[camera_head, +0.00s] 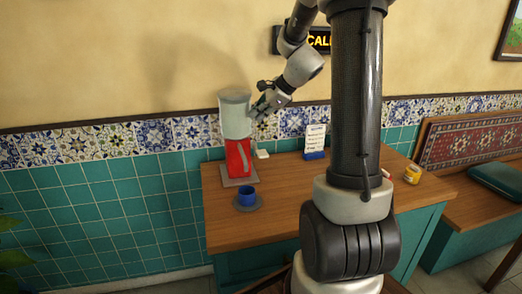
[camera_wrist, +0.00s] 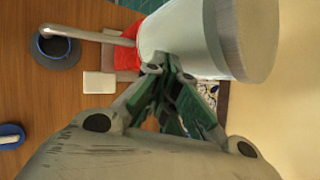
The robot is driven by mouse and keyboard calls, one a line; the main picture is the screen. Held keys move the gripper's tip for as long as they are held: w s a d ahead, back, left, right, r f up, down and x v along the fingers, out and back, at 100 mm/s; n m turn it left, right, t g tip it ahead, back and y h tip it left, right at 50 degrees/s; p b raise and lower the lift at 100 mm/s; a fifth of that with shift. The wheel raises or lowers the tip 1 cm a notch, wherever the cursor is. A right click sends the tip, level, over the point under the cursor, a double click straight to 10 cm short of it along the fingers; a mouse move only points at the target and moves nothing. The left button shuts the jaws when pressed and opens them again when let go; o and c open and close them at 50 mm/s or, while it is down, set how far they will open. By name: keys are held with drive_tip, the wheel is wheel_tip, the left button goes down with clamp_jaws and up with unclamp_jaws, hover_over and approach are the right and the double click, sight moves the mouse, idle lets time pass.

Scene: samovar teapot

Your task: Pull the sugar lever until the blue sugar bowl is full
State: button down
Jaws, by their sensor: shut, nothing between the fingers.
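The sugar dispenser has a red body (camera_head: 239,160) and a pale cylindrical container (camera_head: 235,118) on top, standing at the table's left. In the wrist view its container (camera_wrist: 205,38) fills the upper right. A pale rod (camera_wrist: 90,35) reaches from the red part over the blue bowl; I cannot tell whether it is lever or spout. The blue sugar bowl (camera_head: 246,196) sits on a grey saucer (camera_head: 248,208) in front; its inside looks dark in the wrist view (camera_wrist: 55,46). My gripper (camera_head: 256,112) is shut and empty, its fingertips (camera_wrist: 168,70) close against the container's side; contact is unclear.
A small white block (camera_head: 262,153) lies right of the dispenser. A menu card in a blue stand (camera_head: 315,142) and a yellow jar (camera_head: 411,173) stand further right. The tiled wall (camera_head: 190,134) is close behind. The table (camera_head: 280,215) is clear right of the bowl.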

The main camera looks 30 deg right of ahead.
drive_tip(key=shift+s+a+f, duration=0.1)
drive_tip(key=shift+s+f, duration=0.05)
drive_tip(key=shift+f, duration=2.05)
drive_tip(key=shift+s+a+f, duration=0.1)
drive_tip(key=shift+s+f, duration=0.05)
drive_tip(key=shift+f, duration=2.05)
drive_tip(key=shift+f, duration=0.45)
drive_tip(key=shift+s+f, duration=0.2)
drive_tip(key=shift+f, duration=1.2)
drive_tip(key=shift+w+r, duration=0.15)
drive_tip(key=shift+r, duration=1.75)
drive_tip(key=shift+w+d+r, duration=0.1)
drive_tip(key=shift+r, duration=1.15)
drive_tip(key=shift+w+r, duration=0.1)
drive_tip(key=shift+r, duration=1.15)
